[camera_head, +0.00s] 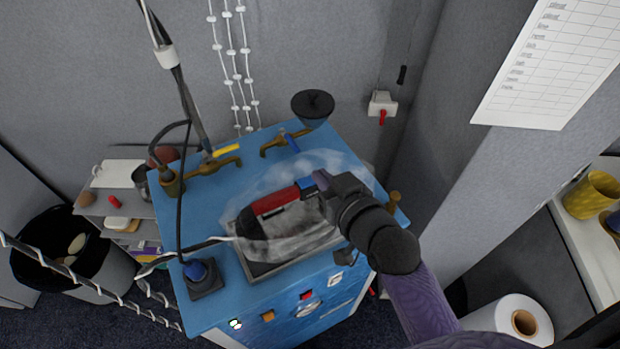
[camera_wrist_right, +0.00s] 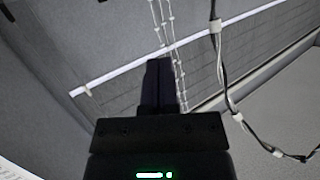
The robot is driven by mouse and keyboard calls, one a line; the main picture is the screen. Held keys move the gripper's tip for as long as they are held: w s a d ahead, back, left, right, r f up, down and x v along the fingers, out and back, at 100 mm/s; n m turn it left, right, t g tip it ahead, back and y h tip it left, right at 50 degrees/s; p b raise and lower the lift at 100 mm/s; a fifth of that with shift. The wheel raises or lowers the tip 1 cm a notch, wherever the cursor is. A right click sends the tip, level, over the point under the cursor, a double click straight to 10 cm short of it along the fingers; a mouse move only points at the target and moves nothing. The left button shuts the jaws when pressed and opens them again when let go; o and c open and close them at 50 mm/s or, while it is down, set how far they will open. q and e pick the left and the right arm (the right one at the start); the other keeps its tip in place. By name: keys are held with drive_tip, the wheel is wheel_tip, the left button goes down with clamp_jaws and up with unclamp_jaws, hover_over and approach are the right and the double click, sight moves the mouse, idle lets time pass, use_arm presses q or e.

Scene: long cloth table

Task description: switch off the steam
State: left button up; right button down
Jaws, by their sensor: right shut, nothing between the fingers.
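A blue steam cabinet (camera_head: 215,205) stands against the grey wall. A red and black iron-like tool (camera_head: 273,202) with a blue end lies over a grey-framed tray (camera_head: 262,268) on its top, wrapped in whitish vapour. A brass tap with a yellow lever (camera_head: 226,150) and another with a blue lever (camera_head: 291,142) stand at the back. A white wall switch with a red lever (camera_head: 382,105) is behind right. My right gripper (camera_head: 322,181) is shut and empty, over or beside the tool's right end; contact is unclear. Its closed fingers (camera_wrist_right: 158,85) show in the wrist view. My left gripper is out of view.
A black funnel-like part (camera_head: 313,105) stands at the back. A cable (camera_head: 180,180) and bead strings (camera_head: 240,65) hang nearby. A black bin (camera_head: 70,245) is left; a paper roll (camera_head: 522,322) is lower right.

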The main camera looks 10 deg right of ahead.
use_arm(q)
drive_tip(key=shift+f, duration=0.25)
use_arm(e)
drive_tip(key=w+a+f, duration=0.1)
drive_tip(key=w+f, duration=0.2)
drive_tip(key=f, duration=0.2)
drive_tip(key=shift+w+a, duration=0.25)
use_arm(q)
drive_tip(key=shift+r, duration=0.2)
use_arm(e)
drive_tip(key=shift+a+f+n+h, duration=0.15)
drive_tip(key=shift+f+n+h, duration=0.15)
drive_tip(key=shift+f+n, duration=0.1)
wheel_tip(320, 180, up, 6)
drive_tip(key=p, duration=0.5)
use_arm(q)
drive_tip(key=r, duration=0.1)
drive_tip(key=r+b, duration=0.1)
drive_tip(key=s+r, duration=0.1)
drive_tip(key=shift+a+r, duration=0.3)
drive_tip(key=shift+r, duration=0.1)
use_arm(e)
drive_tip(key=s+d, duration=0.1)
drive_tip(key=s, duration=0.8)
drive_tip(key=shift+s+d+r, duration=0.25)
drive_tip(key=shift+s+d, duration=0.05)
drive_tip(key=shift+d, duration=0.05)
